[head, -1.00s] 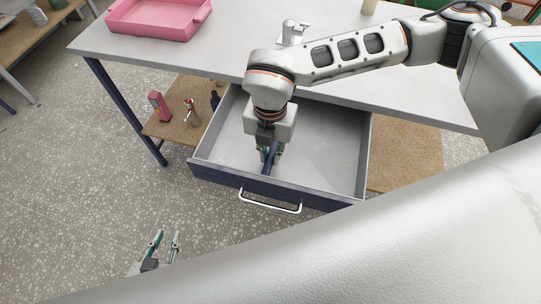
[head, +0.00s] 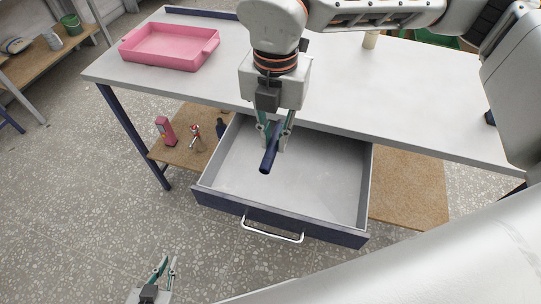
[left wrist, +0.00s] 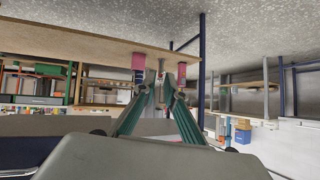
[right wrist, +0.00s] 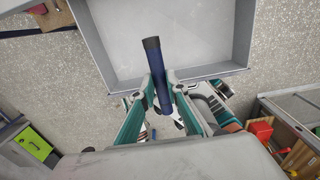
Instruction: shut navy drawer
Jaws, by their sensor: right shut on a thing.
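The navy drawer (head: 291,222) is pulled out from under the grey table. Its grey inside looks empty, and a silver bar handle (head: 272,229) is on its navy front. My right gripper (head: 273,133) is shut on a dark navy tube (head: 269,158) with a black end, which tilts above the drawer. In the right wrist view, the tube (right wrist: 157,75) stands between the fingers, with the drawer's grey floor (right wrist: 205,40) beyond. My left gripper (head: 167,264) is low in front and left of the drawer, apart from it, with open, empty fingers; it also shows in the left wrist view (left wrist: 160,88).
A pink tray (head: 170,60) sits on the table top (head: 400,95) at the left. A wooden lower shelf (head: 172,155) holds a pink dispenser (head: 165,130), a metal tap (head: 195,137) and a dark bottle (head: 221,128). Speckled floor in front of the drawer is clear.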

